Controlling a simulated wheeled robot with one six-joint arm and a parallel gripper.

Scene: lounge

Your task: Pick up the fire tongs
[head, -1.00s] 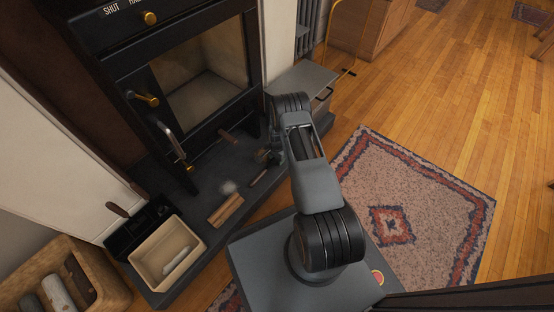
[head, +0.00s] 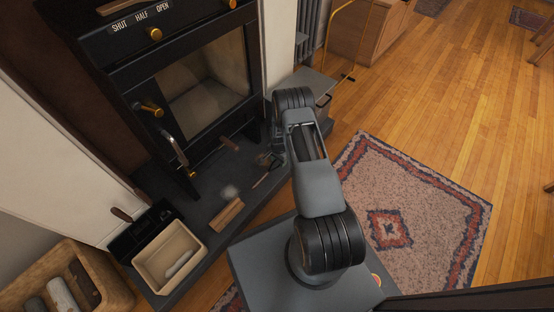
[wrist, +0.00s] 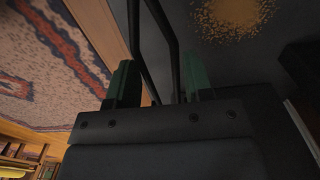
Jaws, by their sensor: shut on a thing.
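The fire tongs (wrist: 174,50) show in the wrist view as two thin dark rods that converge between my fingers. My gripper (wrist: 160,88), with green-tipped fingers, is shut on them. In the head view my gripper (head: 272,160) is low over the dark hearth in front of the stove, partly hidden by my arm. The tongs are too small and dark there to make out clearly.
The black stove (head: 200,80) stands behind the dark hearth (head: 205,195). Sticks of wood (head: 228,215), a cream tray (head: 160,277) and a log basket (head: 112,280) are to the left. A patterned rug (head: 440,220) lies on open floor to the right.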

